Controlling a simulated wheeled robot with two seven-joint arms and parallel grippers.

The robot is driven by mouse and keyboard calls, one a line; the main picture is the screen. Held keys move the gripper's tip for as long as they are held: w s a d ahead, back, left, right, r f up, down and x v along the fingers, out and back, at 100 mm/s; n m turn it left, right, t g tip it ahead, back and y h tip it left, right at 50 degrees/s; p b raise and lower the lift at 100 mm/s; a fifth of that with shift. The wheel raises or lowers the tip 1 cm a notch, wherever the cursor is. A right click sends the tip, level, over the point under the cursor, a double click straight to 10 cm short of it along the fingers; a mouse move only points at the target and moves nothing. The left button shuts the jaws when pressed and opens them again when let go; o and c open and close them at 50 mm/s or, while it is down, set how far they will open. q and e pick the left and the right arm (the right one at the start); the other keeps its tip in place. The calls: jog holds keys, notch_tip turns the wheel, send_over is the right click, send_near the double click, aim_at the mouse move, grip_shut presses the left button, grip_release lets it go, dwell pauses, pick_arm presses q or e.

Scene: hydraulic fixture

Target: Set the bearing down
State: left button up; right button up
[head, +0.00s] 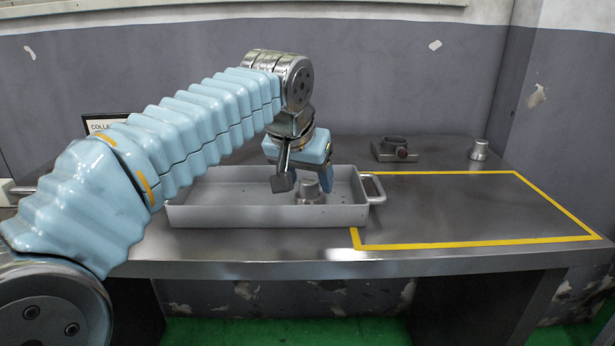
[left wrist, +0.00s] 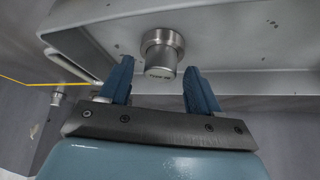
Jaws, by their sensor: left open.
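A short stepped metal cylinder, which looks like the bearing (head: 310,193), stands upright in the grey metal tray (head: 240,214), toward its right end. It also shows in the left wrist view (left wrist: 161,52), with a wide ring at its base and small marking on its end face. My left gripper (head: 312,178) is over the tray, just at the bearing. In the left wrist view its two blue fingers (left wrist: 158,82) are open, one to each side of the bearing, with gaps between. My right gripper is not in view.
A yellow-taped rectangle (head: 436,245) marks bare table right of the tray.

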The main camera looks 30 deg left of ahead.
pick_arm(q)
jog(key=a+p+v, duration=0.1)
jog(key=p+v, duration=0.1)
jog(key=v, duration=1)
jog(key=shift+d, duration=0.45)
